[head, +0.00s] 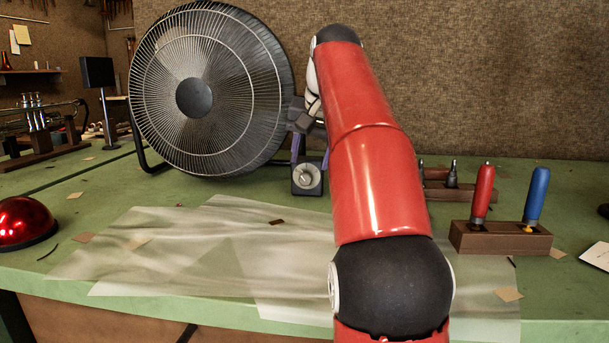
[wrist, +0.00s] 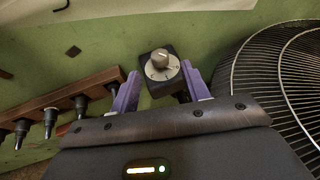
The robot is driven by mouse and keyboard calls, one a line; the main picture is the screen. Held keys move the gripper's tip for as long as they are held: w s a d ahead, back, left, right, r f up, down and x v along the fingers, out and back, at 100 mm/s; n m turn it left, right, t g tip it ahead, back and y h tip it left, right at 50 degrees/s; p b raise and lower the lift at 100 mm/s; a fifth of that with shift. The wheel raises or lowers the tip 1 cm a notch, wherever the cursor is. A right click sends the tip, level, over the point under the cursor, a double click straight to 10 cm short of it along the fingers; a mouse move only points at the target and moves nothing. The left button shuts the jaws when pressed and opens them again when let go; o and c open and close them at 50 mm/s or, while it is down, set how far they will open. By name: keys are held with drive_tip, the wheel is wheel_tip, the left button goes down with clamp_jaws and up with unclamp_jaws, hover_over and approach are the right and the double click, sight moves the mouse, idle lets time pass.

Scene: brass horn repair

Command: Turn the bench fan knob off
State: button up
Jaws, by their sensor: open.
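The bench fan (head: 245,110) is large and black and stands on the green bench at the left; part of its grille shows at the right of the wrist view (wrist: 285,80). Its knob (head: 306,176) is a light grey dial on a small dark box, just right of the fan's base. In the wrist view the knob (wrist: 160,62) has a raised pointer and marks on its face. My gripper (wrist: 160,88) has purple fingers, open, one on each side of the box as seen there. The knob appears beyond the fingertips, not gripped. In the head view my arm partly hides the gripper.
A wooden block (head: 500,238) with red and blue handled tools stands at the right. A tool rack (wrist: 60,105) is left of my gripper in the wrist view. A translucent sheet (head: 200,250) covers the bench front; a red dome (head: 24,220) sits far left.

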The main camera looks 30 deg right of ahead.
sight(304, 174)
drive_tip(key=shift+b+x, duration=0.6)
drive_tip(key=shift+x, duration=1.8)
drive_tip(key=shift+c, duration=0.3)
drive_tip(key=c, duration=0.9)
drive_tip(key=p, duration=0.1)
drive_tip(key=g+h+p, duration=0.1)
drive_tip(key=p, duration=0.1)
drive_tip(key=shift+a+r, duration=0.25)
drive_tip(key=shift+r, duration=0.15)
drive_tip(key=shift+w+a+f+n+g+h+p, duration=0.15)
drive_tip(key=shift+g+h+p, duration=0.1)
drive_tip(key=shift+h, duration=0.15)
drive_tip(key=shift+w+f+n+g+h+p, duration=0.15)
drive_tip(key=shift+g+h+p, duration=0.1)
drive_tip(key=shift+h, duration=0.15)
drive_tip(key=shift+s+h, duration=0.1)
drive_tip(key=shift+h, duration=0.4)
drive_tip(key=o, duration=1)
drive_tip(key=shift+c, duration=0.2)
